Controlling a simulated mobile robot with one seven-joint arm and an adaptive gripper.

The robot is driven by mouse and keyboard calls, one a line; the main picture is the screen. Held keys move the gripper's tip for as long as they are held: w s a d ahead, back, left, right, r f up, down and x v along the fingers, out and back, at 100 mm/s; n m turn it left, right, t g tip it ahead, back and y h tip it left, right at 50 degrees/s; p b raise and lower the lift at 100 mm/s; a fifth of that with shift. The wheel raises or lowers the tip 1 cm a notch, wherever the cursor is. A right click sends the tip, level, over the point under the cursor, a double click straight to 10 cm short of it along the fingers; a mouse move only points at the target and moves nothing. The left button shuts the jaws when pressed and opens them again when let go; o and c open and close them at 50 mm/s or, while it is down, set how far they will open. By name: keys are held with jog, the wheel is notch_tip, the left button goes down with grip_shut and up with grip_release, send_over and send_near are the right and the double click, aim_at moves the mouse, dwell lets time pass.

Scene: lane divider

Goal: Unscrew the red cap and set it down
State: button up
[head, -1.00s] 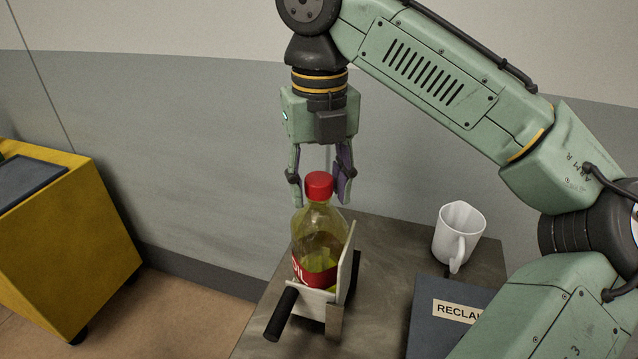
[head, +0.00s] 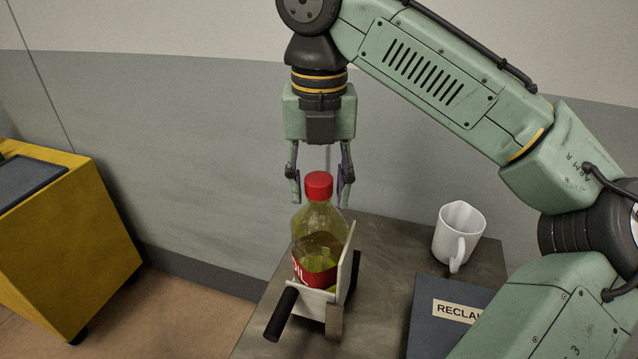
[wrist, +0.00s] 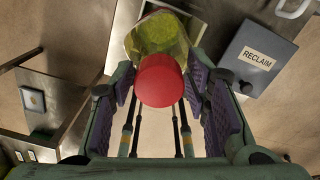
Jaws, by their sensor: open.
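The red cap (head: 319,185) sits on top of a clear bottle (head: 318,235) of yellow-green liquid with a red label. The bottle stands upright in a white holder (head: 344,272) with black handles on the table. My gripper (head: 320,200) points straight down with one finger on each side of the cap. Its fingers are open, with a gap to the cap on both sides. In the wrist view the red cap (wrist: 160,80) lies between the purple-padded fingers, with the bottle (wrist: 157,37) behind it. The cap's threads are hidden.
A white mug (head: 459,237) stands on the dark table (head: 384,250) to the right. A dark box labelled RECLAIM (head: 440,318) is at the table's front right. A yellow cabinet (head: 65,240) stands apart at the left. Bare table shows between bottle and mug.

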jog(key=shift+m, duration=0.8)
jog(key=shift+m, duration=0.8)
jog(key=shift+m, duration=0.9)
jog(key=shift+c, duration=0.6)
